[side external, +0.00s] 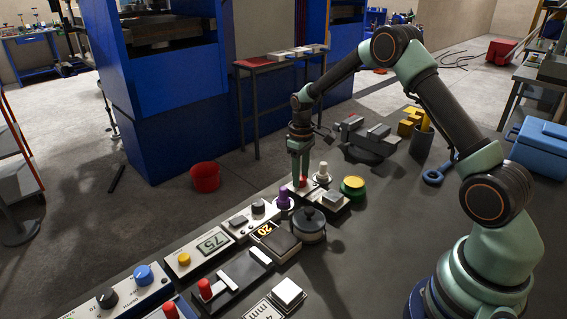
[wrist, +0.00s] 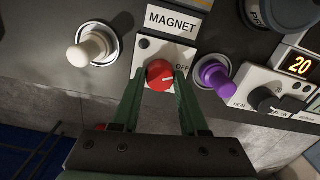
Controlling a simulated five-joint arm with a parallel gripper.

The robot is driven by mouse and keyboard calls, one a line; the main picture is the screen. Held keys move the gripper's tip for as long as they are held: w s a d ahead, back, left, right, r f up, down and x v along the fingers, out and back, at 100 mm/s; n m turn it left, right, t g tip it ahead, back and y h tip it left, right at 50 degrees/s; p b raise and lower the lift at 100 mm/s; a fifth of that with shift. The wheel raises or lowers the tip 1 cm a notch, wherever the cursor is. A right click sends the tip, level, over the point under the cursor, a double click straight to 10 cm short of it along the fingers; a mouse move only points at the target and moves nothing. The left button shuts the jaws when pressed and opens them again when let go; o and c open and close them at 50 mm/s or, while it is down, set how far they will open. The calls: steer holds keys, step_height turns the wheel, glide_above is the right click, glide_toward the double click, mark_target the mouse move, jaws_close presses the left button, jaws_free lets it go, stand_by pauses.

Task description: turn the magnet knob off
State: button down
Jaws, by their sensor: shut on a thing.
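The magnet knob (wrist: 159,75) is a round red knob with a pale pointer mark. It sits on a light plate (wrist: 172,52) marked OFF at its right, below a MAGNET label (wrist: 173,21). The pointer mark points right, slightly upward. My gripper (wrist: 158,82) is shut on the red knob, with one green finger on each side. In the side external view my gripper (side external: 300,182) reaches straight down onto the knob, and a bit of red (side external: 304,182) shows at its fingertips.
A white knob (wrist: 88,47) stands left of the plate and a purple knob (wrist: 213,75) close on the right. A HEAT switch plate (wrist: 262,93) and a display reading 20 (wrist: 299,64) lie further right. A dark round lidded pot (side external: 309,224) stands in front of my gripper.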

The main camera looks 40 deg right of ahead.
mark_target(301, 176)
steer(key=shift+s+d+f+n, duration=0.1)
steer(key=shift+s+d+n, duration=0.1)
steer(key=shift+n, duration=0.1)
stand_by(0.4)
steer(key=shift+c, duration=2.2)
jaws_free()
steer(key=shift+w, duration=0.1)
steer(key=shift+w+a+r, duration=0.1)
steer(key=shift+r, duration=0.2)
step_height(301, 176, up, 12)
steer(key=shift+f, duration=0.2)
steer(key=shift+w, duration=0.1)
